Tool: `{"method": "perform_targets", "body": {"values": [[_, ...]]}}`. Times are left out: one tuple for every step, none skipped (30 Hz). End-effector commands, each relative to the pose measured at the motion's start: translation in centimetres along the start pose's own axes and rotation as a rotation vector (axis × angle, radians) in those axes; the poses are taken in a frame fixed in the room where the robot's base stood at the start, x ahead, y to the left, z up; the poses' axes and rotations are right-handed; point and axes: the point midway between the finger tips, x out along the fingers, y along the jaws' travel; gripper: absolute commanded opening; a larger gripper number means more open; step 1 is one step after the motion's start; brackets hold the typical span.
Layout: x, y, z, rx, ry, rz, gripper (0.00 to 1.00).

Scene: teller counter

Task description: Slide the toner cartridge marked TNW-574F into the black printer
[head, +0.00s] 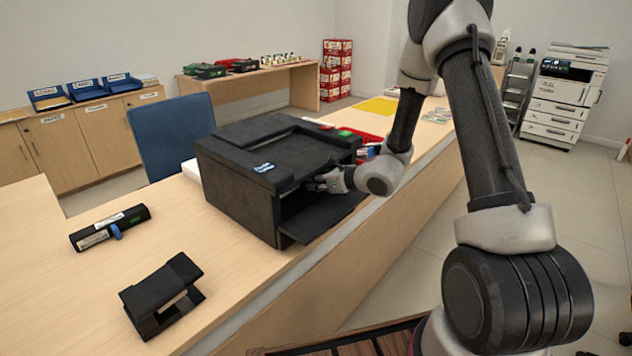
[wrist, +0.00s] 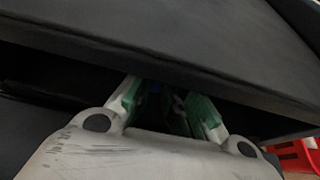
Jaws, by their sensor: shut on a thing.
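The black printer (head: 235,135) stands on the counter with its front flap (head: 325,217) folded down and its front slot open. My gripper (head: 326,181) is at the mouth of this slot, its fingers reaching in under the upper edge.
A black desk item (head: 160,297) stands near the counter's front edge. The counter left of the printer is mostly free.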

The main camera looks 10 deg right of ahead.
Motion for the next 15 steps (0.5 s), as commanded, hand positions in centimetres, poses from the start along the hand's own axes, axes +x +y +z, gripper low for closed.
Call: {"method": "perform_targets", "body": {"values": [[0.0, -0.02, 0.08, -0.001, -0.002, 0.0, 0.0], [0.0, -0.02, 0.08, -0.001, -0.002, 0.0, 0.0], [-0.01, -0.01, 0.08, -0.001, -0.002, 0.0, 0.0], [-0.01, -0.01, 0.08, -0.001, -0.002, 0.0, 0.0], [-0.01, -0.01, 0.08, -0.001, -0.002, 0.0, 0.0], [-0.01, -0.01, 0.08, -0.001, -0.002, 0.0, 0.0], [-0.01, -0.01, 0.08, -0.001, -0.002, 0.0, 0.2], [-0.01, -0.01, 0.08, -0.001, -0.002, 0.0, 0.25], [-0.01, -0.01, 0.07, -0.001, -0.002, 0.0, 0.32], [-0.01, -0.01, 0.06, -0.001, -0.002, 0.0, 0.38], [-0.01, -0.01, 0.06, 0.0, -0.001, 0.0, 0.39], [-0.02, 0.0, 0.05, 0.0, -0.001, 0.0, 0.39], [-0.01, 0.0, 0.04, 0.0, -0.001, 0.0, 0.39], [-0.02, 0.0, 0.04, 0.0, -0.001, 0.0, 0.39], [-0.02, 0.0, 0.03, 0.0, -0.001, 0.0, 0.39]]}}
